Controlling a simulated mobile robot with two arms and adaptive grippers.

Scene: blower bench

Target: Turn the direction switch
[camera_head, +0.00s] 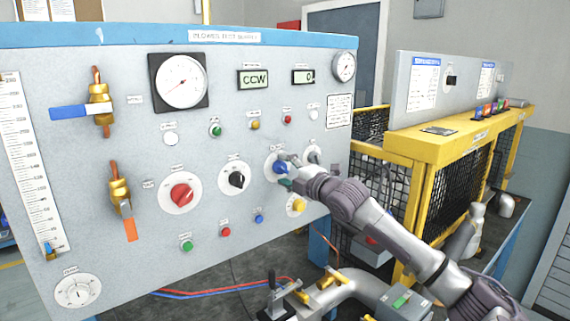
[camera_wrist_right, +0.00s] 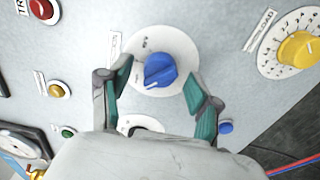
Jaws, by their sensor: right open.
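The blue rotary knob (camera_head: 280,168) sits on a round white dial on the grey panel, right of the black knob. It also shows large in the right wrist view (camera_wrist_right: 161,69); I cannot read which switch its label names. My right gripper (camera_head: 288,172) is at this knob and partly covers it in the head view. In the right wrist view my right gripper (camera_wrist_right: 158,84) is open, with one teal-padded finger on each side of the knob and visible gaps between. A display (camera_head: 253,79) on the panel reads CCW. My left gripper is not in view.
A black knob (camera_head: 236,180) and a red knob (camera_head: 181,195) are to the left. A yellow knob (camera_head: 297,205) sits just below the gripper. Small push buttons surround them. A yellow guard frame (camera_head: 450,140) stands right of the panel.

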